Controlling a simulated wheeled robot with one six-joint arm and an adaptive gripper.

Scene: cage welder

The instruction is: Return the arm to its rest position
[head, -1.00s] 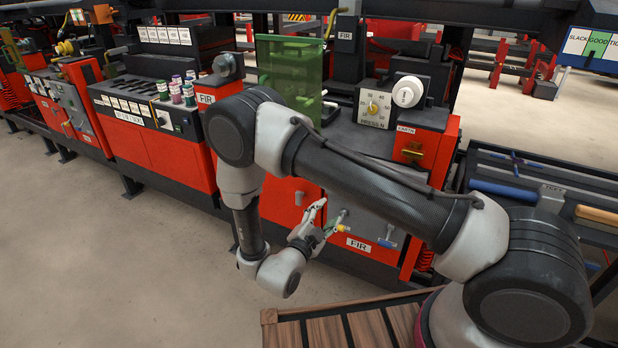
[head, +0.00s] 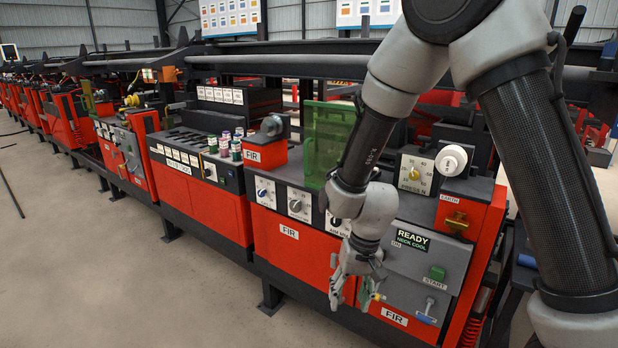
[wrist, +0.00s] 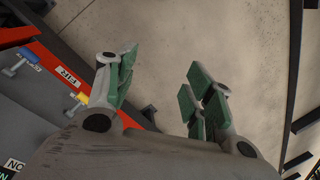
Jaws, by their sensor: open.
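My gripper (head: 352,288) hangs at the end of my arm, pointing down in front of the red FIR station in the head view. In the wrist view its two green-padded fingers (wrist: 160,92) are spread apart with nothing between them, only bare floor beyond. The station's grey panel (head: 408,268) carries a READY sign (head: 412,240), a green START button (head: 437,272) and a blue-handled lever (head: 427,312). A small yellow-handled part (head: 369,293) shows right beside the gripper; I cannot tell from the head view whether they touch, but they look apart in the wrist view.
A green translucent screen (head: 326,142) and a white knob (head: 451,160) stand on the station behind my arm. A row of red cabinets (head: 205,208) runs off to the left. The floor (head: 110,270) at left front is clear.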

